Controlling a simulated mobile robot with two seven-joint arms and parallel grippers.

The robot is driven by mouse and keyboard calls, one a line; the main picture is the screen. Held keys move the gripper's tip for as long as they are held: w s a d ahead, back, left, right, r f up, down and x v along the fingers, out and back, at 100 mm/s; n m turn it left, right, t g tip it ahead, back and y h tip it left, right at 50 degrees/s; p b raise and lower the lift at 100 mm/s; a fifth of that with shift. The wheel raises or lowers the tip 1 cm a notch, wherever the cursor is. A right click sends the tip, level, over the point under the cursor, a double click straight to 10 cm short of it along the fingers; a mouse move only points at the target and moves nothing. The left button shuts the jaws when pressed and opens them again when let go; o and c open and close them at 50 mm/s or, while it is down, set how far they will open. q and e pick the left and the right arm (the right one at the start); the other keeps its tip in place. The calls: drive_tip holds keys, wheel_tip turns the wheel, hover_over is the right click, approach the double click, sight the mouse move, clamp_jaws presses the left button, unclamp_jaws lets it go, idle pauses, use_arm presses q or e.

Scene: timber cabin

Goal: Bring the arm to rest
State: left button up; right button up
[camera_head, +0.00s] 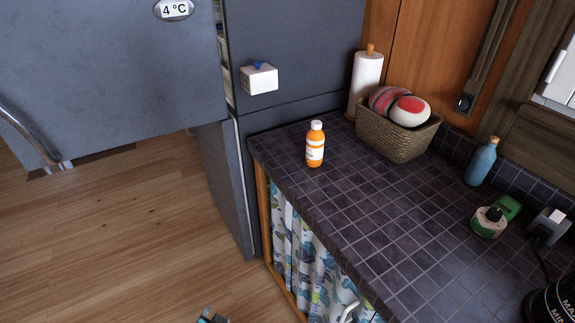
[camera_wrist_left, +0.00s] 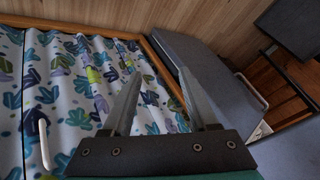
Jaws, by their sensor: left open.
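My left gripper (camera_wrist_left: 158,74) shows in the left wrist view, with its two fingers spread apart and nothing between them. It is in front of the leaf-patterned curtain (camera_wrist_left: 75,85) under the counter, with the grey fridge side beyond the fingers. In the head view only a small teal and dark piece, seemingly of my left arm or gripper, shows at the bottom edge. My right gripper is in neither view.
The tiled counter (camera_head: 350,210) holds an orange bottle (camera_head: 315,145), a basket (camera_head: 395,140), a paper roll (camera_head: 366,80), a blue bottle (camera_head: 481,163) and a green item (camera_head: 497,215). The fridge door (camera_head: 110,65) stands open at left. Wooden floor (camera_head: 110,240) is clear.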

use_arm(q)
drive_tip(key=s+f+n+g+b, duration=0.2)
drive_tip(key=s+f+g+b, duration=0.1)
drive_tip(key=s+f, duration=0.9)
drive_tip(key=s+f+n+g+h+b, duration=0.1)
drive_tip(key=s+f+g+b, duration=0.2)
drive_tip(key=s+f, duration=0.9)
drive_tip(key=s+a+b, duration=0.1)
drive_tip(key=s+b, duration=0.1)
drive_tip(key=s, duration=0.6)
drive_tip(key=shift+n+g+h, duration=0.3)
drive_tip(key=shift+n+g, duration=0.1)
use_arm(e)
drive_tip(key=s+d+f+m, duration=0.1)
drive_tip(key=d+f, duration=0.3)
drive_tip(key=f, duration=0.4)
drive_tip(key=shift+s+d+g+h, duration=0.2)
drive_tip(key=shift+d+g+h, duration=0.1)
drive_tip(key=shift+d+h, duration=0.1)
